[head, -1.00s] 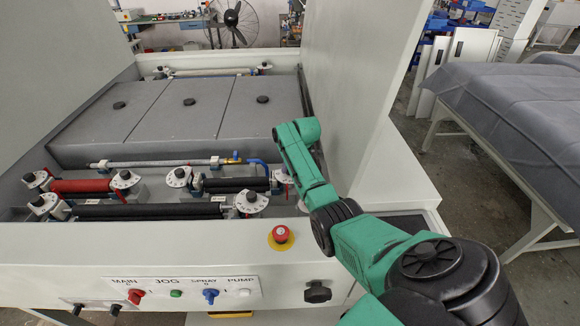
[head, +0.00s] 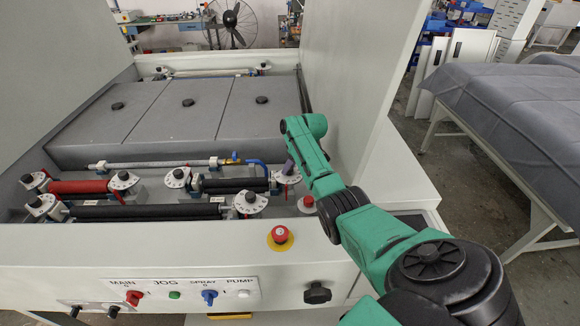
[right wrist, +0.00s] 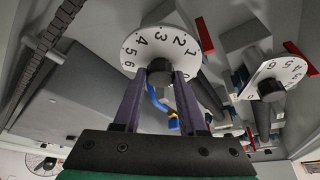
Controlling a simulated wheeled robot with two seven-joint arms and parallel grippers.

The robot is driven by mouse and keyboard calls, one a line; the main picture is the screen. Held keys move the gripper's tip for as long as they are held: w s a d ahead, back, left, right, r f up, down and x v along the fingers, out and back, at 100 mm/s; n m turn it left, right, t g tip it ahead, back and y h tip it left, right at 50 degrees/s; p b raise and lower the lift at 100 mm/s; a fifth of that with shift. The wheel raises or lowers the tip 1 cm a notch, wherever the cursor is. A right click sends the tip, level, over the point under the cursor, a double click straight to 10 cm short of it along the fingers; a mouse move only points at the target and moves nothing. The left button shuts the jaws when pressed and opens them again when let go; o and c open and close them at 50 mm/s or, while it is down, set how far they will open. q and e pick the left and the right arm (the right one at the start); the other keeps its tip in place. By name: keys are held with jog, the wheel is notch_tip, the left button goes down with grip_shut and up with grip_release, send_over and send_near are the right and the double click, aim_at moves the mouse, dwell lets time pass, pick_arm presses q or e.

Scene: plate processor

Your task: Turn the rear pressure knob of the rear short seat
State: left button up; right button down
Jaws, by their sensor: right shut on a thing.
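My right gripper (right wrist: 157,102) has purple fingers, closed on the dark pressure knob (right wrist: 159,76) at the centre of a white numbered dial (right wrist: 165,50) in the right wrist view. In the head view that dial (head: 288,179) is at the right end of the short black roller (head: 235,185), which I take as the rear short seat. Only a purple piece of the gripper (head: 289,166) shows there, beside my green arm. Another dial (head: 175,178) is at the roller's left end. My left gripper is not in view.
A longer black roller (head: 150,211) with a dial (head: 250,202) lies in front. A red roller (head: 82,187) is at left. Grey covers (head: 190,120) lie behind. A tall white panel (head: 365,70) stands close to my right arm. A red button (head: 280,235) is on the front ledge.

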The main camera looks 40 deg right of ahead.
jog(key=shift+c, duration=2.3)
grip_release()
jog(key=shift+r, duration=0.1)
notch_tip(320, 180, up, 20)
jog(key=b, duration=0.5)
